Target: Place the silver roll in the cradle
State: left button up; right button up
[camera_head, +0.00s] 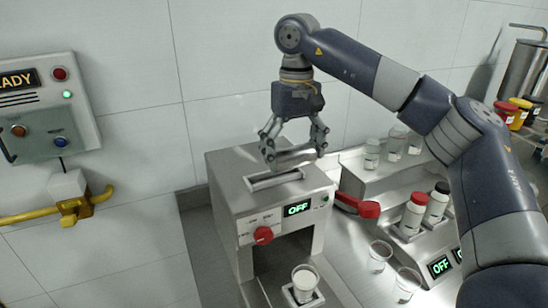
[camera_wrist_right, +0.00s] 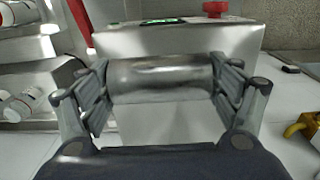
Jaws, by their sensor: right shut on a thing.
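The silver roll (camera_head: 292,156) is a short, shiny cylinder. My right gripper (camera_head: 293,150) points down and is shut on it, with one finger at each end. It also shows in the wrist view (camera_wrist_right: 160,79), lying level across between the fingers. The roll is just above the top of the grey mill (camera_head: 225,195). The cradle (camera_head: 275,180), a recessed slot in the mill's top, shows just in front of the roll in the head view. Whether the roll touches the mill is unclear. My left gripper is not in view.
The mill has a red knob (camera_head: 263,235), a display reading OFF and a cup (camera_head: 304,280) in its bay. A red handle (camera_head: 358,206) sticks out at its right side. Bottles (camera_head: 414,213) and jars stand on a rack to the right. A control box (camera_head: 45,105) hangs on the left wall.

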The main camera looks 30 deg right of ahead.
jog(key=w+a, duration=0.1)
jog(key=w+a+p, duration=0.1)
jog(key=w, duration=0.1)
jog(key=shift+a, duration=0.1)
jog(key=shift+w+a, duration=0.2)
jog(key=f+p, duration=0.1)
jog(key=f, duration=0.2)
jog(key=shift+w+f+p, duration=0.1)
jog(key=shift+w+p, duration=0.1)
jog(key=shift+p, duration=0.15)
jog(key=shift+f, duration=0.25)
jog(key=shift+s, duration=0.1)
jog(key=o, duration=1.1)
jog(key=shift+f, duration=0.1)
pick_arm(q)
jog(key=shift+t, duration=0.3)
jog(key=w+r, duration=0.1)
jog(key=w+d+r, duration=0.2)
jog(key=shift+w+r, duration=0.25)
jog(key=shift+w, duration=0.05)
